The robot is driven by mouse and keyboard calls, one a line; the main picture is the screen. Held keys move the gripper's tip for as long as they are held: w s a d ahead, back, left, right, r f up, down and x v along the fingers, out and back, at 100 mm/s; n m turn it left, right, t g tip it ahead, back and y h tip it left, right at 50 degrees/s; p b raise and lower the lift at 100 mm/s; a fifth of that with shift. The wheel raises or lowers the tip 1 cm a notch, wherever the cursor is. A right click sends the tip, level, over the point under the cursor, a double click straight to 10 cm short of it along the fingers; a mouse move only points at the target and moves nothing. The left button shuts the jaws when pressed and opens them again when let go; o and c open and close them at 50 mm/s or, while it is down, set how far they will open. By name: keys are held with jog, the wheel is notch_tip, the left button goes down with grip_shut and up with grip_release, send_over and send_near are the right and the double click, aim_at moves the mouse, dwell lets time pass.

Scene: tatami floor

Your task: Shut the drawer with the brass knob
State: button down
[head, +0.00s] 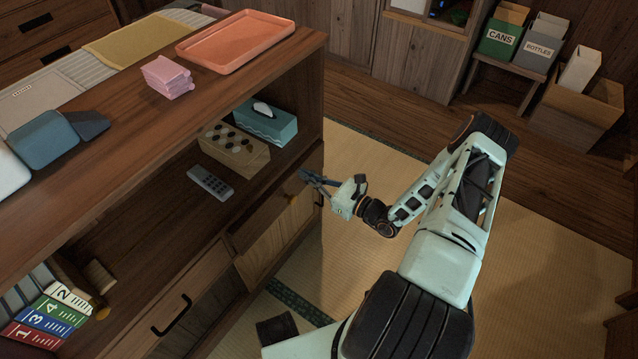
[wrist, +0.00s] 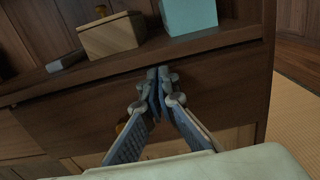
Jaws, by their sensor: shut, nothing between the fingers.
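The drawer with the brass knob (head: 268,207) is in the wooden cabinet, below the open shelf, at its right end. Its brass knob (head: 293,199) shows left of my gripper (head: 306,176) in the head view. In the wrist view the drawer front (wrist: 80,105) spans under the shelf edge and looks close to flush; I cannot tell whether a small gap is left. My gripper (wrist: 158,76) is shut and empty, its fingertips at the upper part of the front, touching or nearly so. The knob (wrist: 120,127) is partly hidden behind the left finger.
On the shelf above stand a teal tissue box (head: 267,122), a wooden box (head: 234,148) and a grey remote (head: 210,183). A neighbouring drawer with a black handle (head: 171,314) lies left. Open tatami (head: 540,250) lies to the right; bins (head: 503,32) stand at the back.

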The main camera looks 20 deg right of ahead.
aim_at(297, 169)
jog(key=shift+w+a, duration=0.2)
jog(key=shift+w, duration=0.05)
jog(key=shift+x, duration=1.35)
jog(key=shift+d, duration=0.1)
